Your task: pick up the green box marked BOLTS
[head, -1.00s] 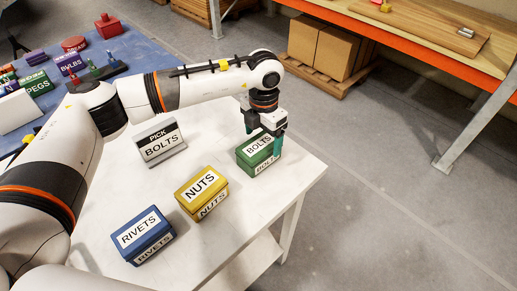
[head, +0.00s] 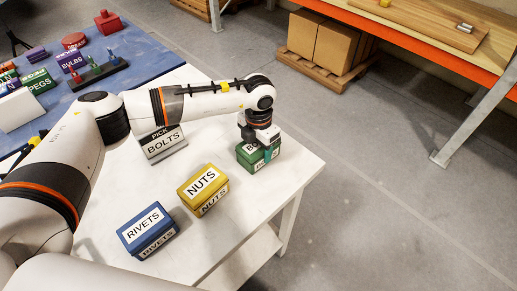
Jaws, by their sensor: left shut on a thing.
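The green box marked BOLTS (head: 246,157) stands on the white table (head: 236,205) near its far right corner. My left gripper (head: 262,150) points down over it and is shut on the box, one finger showing along its near right side. The gripper partly hides the label on the lid. I cannot tell any gap between the box and the table top. My right gripper is not in view.
A yellow NUTS box (head: 203,188) and a blue RIVETS box (head: 147,231) stand nearer on the table. A PICK BOLTS sign (head: 163,143) stands left of the green box. A blue table (head: 140,50) with several items is behind left. An orange-edged bench (head: 420,50) is at the right.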

